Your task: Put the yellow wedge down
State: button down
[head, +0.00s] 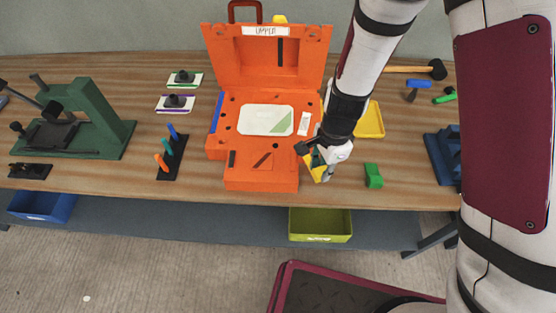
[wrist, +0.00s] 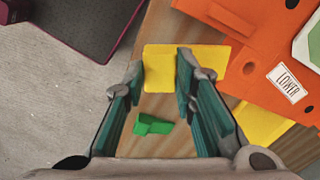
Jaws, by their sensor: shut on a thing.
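The yellow wedge (wrist: 160,68) is between the teal fingertips of my gripper (wrist: 162,62) in the wrist view. The right finger covers part of it, and it extends beyond that finger. In the head view, my gripper (head: 322,163) is at the right side of the orange mould, near the table's front edge, with the yellow wedge (head: 312,171) partly hidden by the gripper. I cannot tell whether the wedge touches the wooden table (head: 340,194).
A green block (head: 373,176) stands on the table right of my gripper. The open orange mould (head: 262,180) is close on the left. A yellow tray (head: 372,122) lies behind. A blue item (head: 443,155) stands farther right. Some bare table lies around the green block.

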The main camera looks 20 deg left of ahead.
jog(key=s+a+r+m+p, duration=0.2)
jog(key=s+a+m+p, duration=0.15)
jog(key=s, duration=0.85)
jog(key=b, duration=0.4)
send_over(281, 169)
jog(key=s+d, duration=0.1)
jog(key=s, duration=0.1)
notch_tip(281, 169, down, 2)
jog(key=shift+w+d+f+m, duration=0.1)
jog(key=shift+w+m, duration=0.05)
jog(key=shift+m, duration=0.3)
jog(key=shift+w+a+b, duration=0.5)
jog(key=shift+w+b, duration=0.1)
jog(key=f+b, duration=0.2)
jog(key=shift+w+a+f, duration=0.1)
jog(key=shift+w+f, duration=0.2)
jog(key=shift+w, duration=0.05)
jog(key=shift+f+b, duration=0.4)
jog(key=shift+b, duration=0.15)
jog(key=shift+s+r, duration=0.1)
jog(key=shift+s, duration=0.05)
